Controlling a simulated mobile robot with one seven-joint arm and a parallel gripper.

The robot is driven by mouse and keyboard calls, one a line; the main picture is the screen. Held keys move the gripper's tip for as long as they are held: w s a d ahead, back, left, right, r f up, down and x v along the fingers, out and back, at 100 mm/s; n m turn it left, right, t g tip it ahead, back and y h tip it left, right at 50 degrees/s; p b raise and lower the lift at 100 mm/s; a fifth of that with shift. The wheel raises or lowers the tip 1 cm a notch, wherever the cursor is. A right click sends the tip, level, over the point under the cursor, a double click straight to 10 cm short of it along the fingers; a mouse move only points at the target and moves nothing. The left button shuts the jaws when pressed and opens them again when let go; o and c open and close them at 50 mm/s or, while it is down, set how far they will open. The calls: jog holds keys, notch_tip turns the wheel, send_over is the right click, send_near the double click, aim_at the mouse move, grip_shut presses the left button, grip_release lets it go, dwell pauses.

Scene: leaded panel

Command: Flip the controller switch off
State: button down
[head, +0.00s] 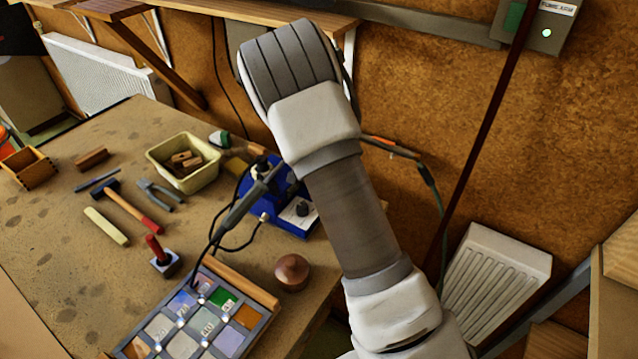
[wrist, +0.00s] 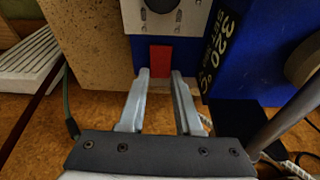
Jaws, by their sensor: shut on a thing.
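The controller is a blue box (head: 262,192) near the table's right edge in the head view, with a pale front panel and a dark knob. In the wrist view its blue body (wrist: 198,52) carries the print "320 °C". A red switch (wrist: 161,57) sits on its face, beside the pale panel (wrist: 184,18). My gripper (wrist: 161,74) is at the switch, one fingertip on each side, shut on it. Whether the switch is on or off, I cannot tell. In the head view my own arm hides the gripper.
A soldering iron (head: 245,205) with a black cable stands beside the controller. A leaded glass panel (head: 186,345), a round wooden knob (head: 292,271) and a yellow tub (head: 161,157) are on the table. Hand tools lie at left. A radiator (head: 497,277) is right of the table.

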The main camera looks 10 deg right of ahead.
jog(key=c, duration=0.6)
grip_release()
jog(key=shift+r, duration=0.1)
jog(key=v, duration=1.7)
jog(key=shift+b, duration=0.35)
jog(key=shift+r, duration=0.15)
jog(key=s+d+r+n+t+y, duration=0.1)
jog(key=s+r+n, duration=0.1)
jog(key=s+r, duration=0.45)
jog(key=s+d+r+n+t+y, duration=0.1)
jog(key=s+d+r+n+y, duration=0.2)
jog(key=s, duration=0.7)
jog(key=s+a+n+t+h, duration=0.1)
jog(key=s+n, duration=0.3)
jog(key=s, duration=0.9)
jog(key=shift+s+r+h, duration=0.3)
jog(key=shift+r+h, duration=0.05)
jog(key=shift+h, duration=0.15)
